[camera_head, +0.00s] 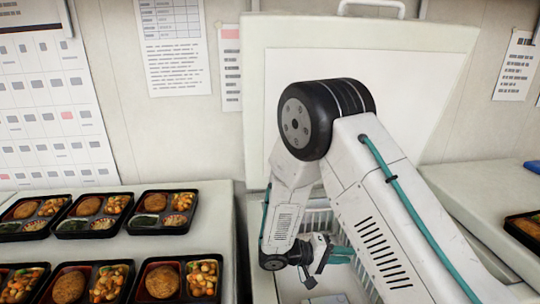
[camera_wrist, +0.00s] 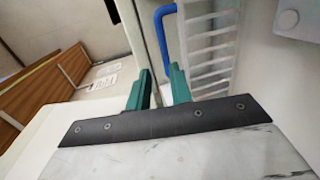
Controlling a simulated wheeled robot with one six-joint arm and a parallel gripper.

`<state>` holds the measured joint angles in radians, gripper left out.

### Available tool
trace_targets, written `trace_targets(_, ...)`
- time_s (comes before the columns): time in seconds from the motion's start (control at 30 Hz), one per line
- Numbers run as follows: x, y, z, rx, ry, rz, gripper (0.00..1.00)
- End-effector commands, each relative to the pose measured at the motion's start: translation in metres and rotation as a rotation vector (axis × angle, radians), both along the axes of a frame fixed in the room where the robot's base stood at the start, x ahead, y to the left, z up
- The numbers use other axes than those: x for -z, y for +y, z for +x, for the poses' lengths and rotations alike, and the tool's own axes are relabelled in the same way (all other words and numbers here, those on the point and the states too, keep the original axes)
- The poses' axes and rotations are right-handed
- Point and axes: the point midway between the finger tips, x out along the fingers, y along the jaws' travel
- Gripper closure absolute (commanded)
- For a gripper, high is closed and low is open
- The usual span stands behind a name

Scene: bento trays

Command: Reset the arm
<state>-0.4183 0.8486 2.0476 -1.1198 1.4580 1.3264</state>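My arm reaches down into an open white chest (camera_head: 262,285) in the head view. My gripper (camera_head: 350,255) is at the arm's low end, inside or just above the chest opening, with its teal fingers pointing right. In the wrist view its two green fingers (camera_wrist: 160,82) stand apart with a gap between them. Nothing shows between the fingers, so it is open and empty. My arm hides part of the chest's interior.
The chest's raised lid (camera_head: 420,75) stands behind my arm. A white rack (camera_wrist: 208,45) and a blue bar (camera_wrist: 160,30) are near the fingers. Several filled bento trays (camera_head: 165,232) cover the left counter (camera_head: 215,205). Another tray (camera_head: 510,226) sits on the right counter (camera_head: 470,185).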

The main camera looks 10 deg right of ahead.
Motion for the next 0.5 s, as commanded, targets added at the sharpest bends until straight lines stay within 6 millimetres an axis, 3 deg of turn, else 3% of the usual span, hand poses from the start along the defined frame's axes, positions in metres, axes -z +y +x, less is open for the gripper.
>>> trace_targets(0.17,-0.057,-0.014,-0.016,0.112,0.024,0.108,0.78)
trace_targets(0.3,-0.104,-0.027,-0.040,0.203,0.054,0.234,0.78)
trace_targets(0.5,-0.160,-0.038,-0.082,0.287,0.082,0.443,0.78)
